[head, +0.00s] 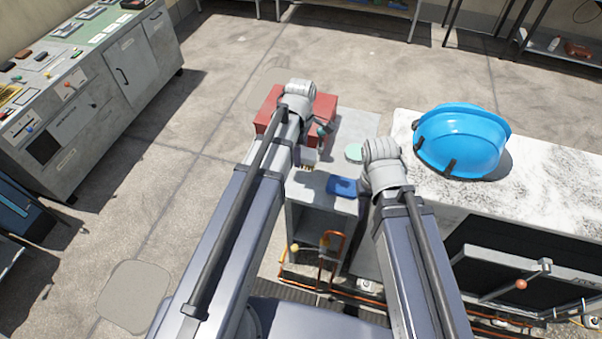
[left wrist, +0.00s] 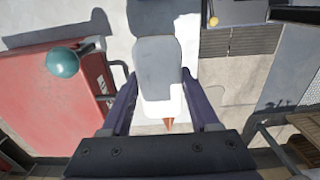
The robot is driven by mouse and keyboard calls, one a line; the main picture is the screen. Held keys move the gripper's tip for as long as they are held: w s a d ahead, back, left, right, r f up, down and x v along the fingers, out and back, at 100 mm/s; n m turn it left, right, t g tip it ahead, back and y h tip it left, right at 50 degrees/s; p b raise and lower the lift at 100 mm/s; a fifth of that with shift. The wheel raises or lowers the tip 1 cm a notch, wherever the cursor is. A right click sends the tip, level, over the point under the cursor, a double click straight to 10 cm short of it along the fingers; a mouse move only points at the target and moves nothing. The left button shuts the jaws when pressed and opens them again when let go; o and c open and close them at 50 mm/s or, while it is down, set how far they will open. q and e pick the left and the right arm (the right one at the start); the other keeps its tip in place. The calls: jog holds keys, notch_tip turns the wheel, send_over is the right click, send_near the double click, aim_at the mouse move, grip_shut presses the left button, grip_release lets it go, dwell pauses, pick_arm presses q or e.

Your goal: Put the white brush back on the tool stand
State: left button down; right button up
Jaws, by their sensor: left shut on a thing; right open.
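My left gripper (head: 304,150) is over the left edge of a narrow grey cabinet top (head: 314,186), just right of a red box (head: 268,112). It is shut on what appears to be the white brush (head: 307,164), with tan bristles just showing. In the left wrist view the held brush (left wrist: 158,64) is a rounded grey block between the fingers, with white and an orange tip below. A small blue piece (head: 342,186) lies on the cabinet top; I cannot tell which thing is the tool stand. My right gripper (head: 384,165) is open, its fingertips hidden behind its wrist.
A blue helmet (head: 462,140) sits on the white counter (head: 535,190) at right. A pale green disc (head: 354,152) lies between my grippers. A teal knob (left wrist: 63,62) stands close by the red box. Copper pipes (head: 330,245) run below. Open floor lies at left.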

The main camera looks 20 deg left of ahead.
pick_arm(q)
jog(key=shift+f+b, duration=3.9)
jog(key=shift+f, duration=0.45)
jog(key=shift+r, duration=0.15)
jog(key=c, duration=0.6)
grip_release()
jog(key=o, duration=0.5)
